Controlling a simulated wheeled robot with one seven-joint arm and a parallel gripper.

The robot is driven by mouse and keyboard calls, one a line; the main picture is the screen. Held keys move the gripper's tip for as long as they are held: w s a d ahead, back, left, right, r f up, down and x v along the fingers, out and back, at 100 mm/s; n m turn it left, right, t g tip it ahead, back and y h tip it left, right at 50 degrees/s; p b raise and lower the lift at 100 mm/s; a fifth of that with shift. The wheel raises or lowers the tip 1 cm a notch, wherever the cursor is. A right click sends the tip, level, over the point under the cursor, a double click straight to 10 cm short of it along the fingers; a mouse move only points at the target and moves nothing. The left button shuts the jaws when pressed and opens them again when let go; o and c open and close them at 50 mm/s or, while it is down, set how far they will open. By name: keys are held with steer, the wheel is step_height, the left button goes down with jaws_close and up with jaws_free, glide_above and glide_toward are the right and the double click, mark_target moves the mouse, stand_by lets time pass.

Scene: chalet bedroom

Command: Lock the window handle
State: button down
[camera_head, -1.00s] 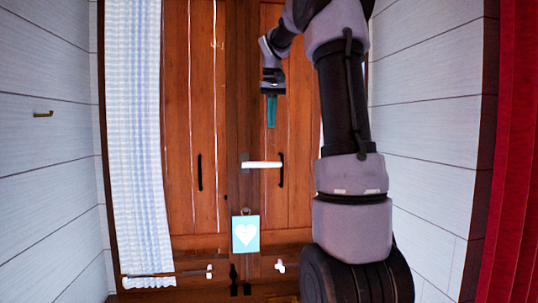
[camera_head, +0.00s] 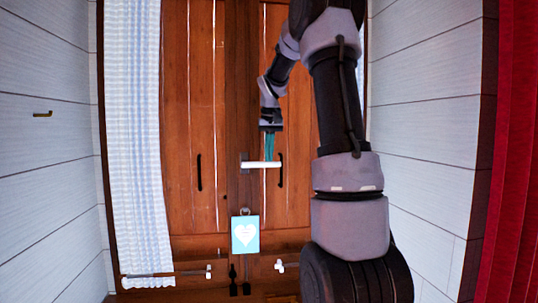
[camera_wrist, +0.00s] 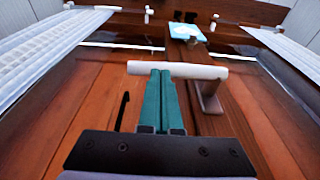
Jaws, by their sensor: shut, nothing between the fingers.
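The window handle (camera_head: 262,164) is a white bar lying level across the middle of the wooden window, with its mount at the bar's left end in the head view. My gripper (camera_head: 270,157) is shut and empty, its teal fingers pointing down the picture at the bar. In the wrist view the handle (camera_wrist: 190,70) crosses just beyond the tips of my gripper (camera_wrist: 158,74), its mount to the right. The tips look at or very close to the bar; I cannot tell whether they touch.
Dark vertical pulls (camera_head: 199,172) flank the handle on the wooden panels. A teal card with a white heart (camera_head: 245,234) hangs below it in the picture. A striped curtain (camera_head: 135,130) is at left, with a rod end (camera_head: 209,271). Pale plank walls stand on both sides.

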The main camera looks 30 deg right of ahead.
mark_target(273, 163)
steer(key=shift+d, duration=0.1)
steer(key=shift+s+d+f+t+y, duration=0.1)
steer(key=shift+d+f+t+y, duration=0.05)
steer(key=shift+f+y, duration=0.35)
steer(key=shift+d+f+t+y, duration=0.15)
steer(key=shift+f+y, duration=0.2)
steer(key=shift+y, duration=0.15)
steer(key=shift+d+f+m+t+y, duration=0.2)
steer(key=shift+f+m+t+y, duration=0.15)
steer(key=shift+f+y, duration=0.8)
steer(key=w+a+f+m+t+y, duration=0.1)
steer(key=a+f+t+y, duration=0.4)
steer(key=f+y, duration=0.3)
steer(key=shift+w+a+f+m+y, duration=0.2)
steer(key=shift+m+y, duration=0.15)
steer(key=shift+y, duration=1.9)
steer(key=shift+a, duration=0.1)
